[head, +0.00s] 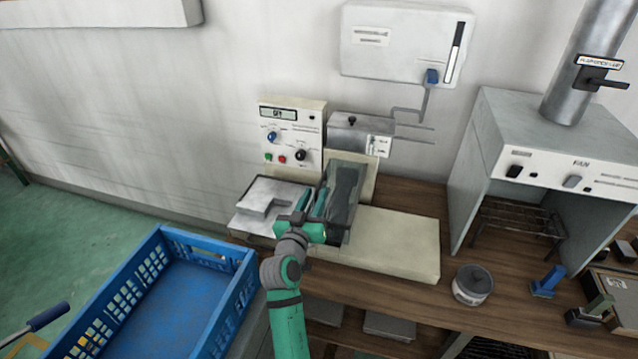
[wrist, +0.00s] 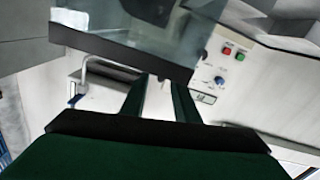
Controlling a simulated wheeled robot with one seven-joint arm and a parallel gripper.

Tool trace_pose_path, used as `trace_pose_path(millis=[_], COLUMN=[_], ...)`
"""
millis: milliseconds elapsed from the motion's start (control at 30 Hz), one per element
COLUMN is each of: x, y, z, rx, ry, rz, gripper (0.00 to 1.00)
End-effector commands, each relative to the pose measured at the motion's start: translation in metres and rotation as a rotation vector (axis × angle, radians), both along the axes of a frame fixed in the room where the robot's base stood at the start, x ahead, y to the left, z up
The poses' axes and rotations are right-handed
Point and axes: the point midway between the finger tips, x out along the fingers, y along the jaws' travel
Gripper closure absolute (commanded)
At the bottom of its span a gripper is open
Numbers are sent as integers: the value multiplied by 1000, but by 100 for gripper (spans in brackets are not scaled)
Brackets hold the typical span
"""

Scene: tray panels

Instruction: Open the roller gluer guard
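The roller gluer (head: 400,245) is a cream machine on the wooden bench. Its guard (head: 345,195) is a smoky see-through panel with a dark edge, standing steeply tilted over the machine's left part. My gripper (head: 311,203) is at the guard's left side, its two green fingers apart with nothing seen between them. In the wrist view the guard (wrist: 150,28) and its dark edge bar lie just beyond the fingertips (wrist: 160,80). A thin bent metal bar (wrist: 84,75) shows left of the fingers. I cannot tell whether a finger touches the guard.
A control box (head: 291,135) with knobs and buttons stands behind. A grey tray (head: 265,205) lies left of the guard, a blue crate (head: 245,285) front left. A fume hood (head: 540,150), grey pot (head: 472,286) and blue stamp (head: 547,282) stand right.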

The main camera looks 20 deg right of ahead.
Motion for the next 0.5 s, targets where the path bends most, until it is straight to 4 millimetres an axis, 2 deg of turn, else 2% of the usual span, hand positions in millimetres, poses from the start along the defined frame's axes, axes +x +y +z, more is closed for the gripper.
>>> trace_pose_path(millis=[233, 500], x=[35, 52], y=[-22, -32], z=[0, 0], rx=[0, 1], ry=[0, -1], rz=[1, 4], gripper=[72, 72])
